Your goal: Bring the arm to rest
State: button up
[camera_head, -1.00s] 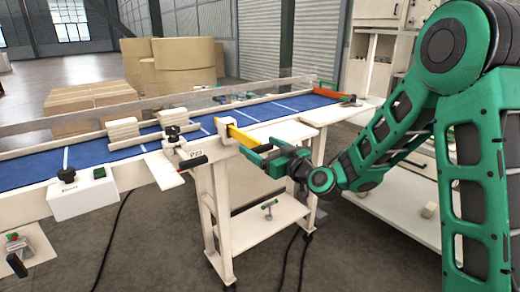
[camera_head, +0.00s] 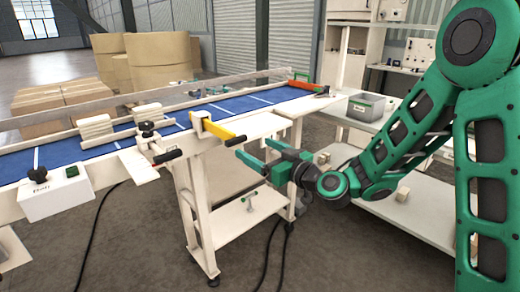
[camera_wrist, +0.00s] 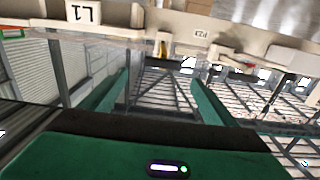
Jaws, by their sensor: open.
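My green gripper (camera_head: 258,156) is open and empty in the head view, at the end of my green arm. It hangs in front of the bench, to the right of and a little below the yellow handle (camera_head: 217,129), apart from it. In the wrist view, my two green fingers (camera_wrist: 155,95) are spread wide with nothing between them. The yellow handle also shows small at the top of the wrist view (camera_wrist: 162,45).
A blue conveyor bed (camera_head: 215,107) on a white bench runs behind the gripper. A black-tipped lever (camera_head: 167,156) juts from the bench front. Open floor lies below the gripper.

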jog(key=shift+s, duration=0.15)
jog(key=s+d+f+m+g+h, duration=0.25)
jog(key=s+d, duration=0.25)
jog(key=d, duration=0.5)
jog(key=s+d+f+m+g+h, duration=0.1)
jog(key=s+d+f+g+h, duration=0.3)
jog(key=d, duration=0.5)
jog(key=s+d+f+m+g+h, duration=0.1)
jog(key=s+d+f+g+h, duration=0.15)
jog(key=s+d, duration=0.55)
jog(key=s+d+m+g, duration=0.1)
jog(key=s+d+m, duration=0.2)
jog(key=s, duration=0.4)
jog(key=s+d+m+g+h, duration=0.1)
jog(key=s+d+m+g, duration=0.1)
jog(key=s+d, duration=0.3)
jog(key=s+d+r+m+g+h, duration=0.1)
jog(key=s+d+m, duration=0.4)
jog(key=s, duration=0.5)
jog(key=shift+g, duration=0.5)
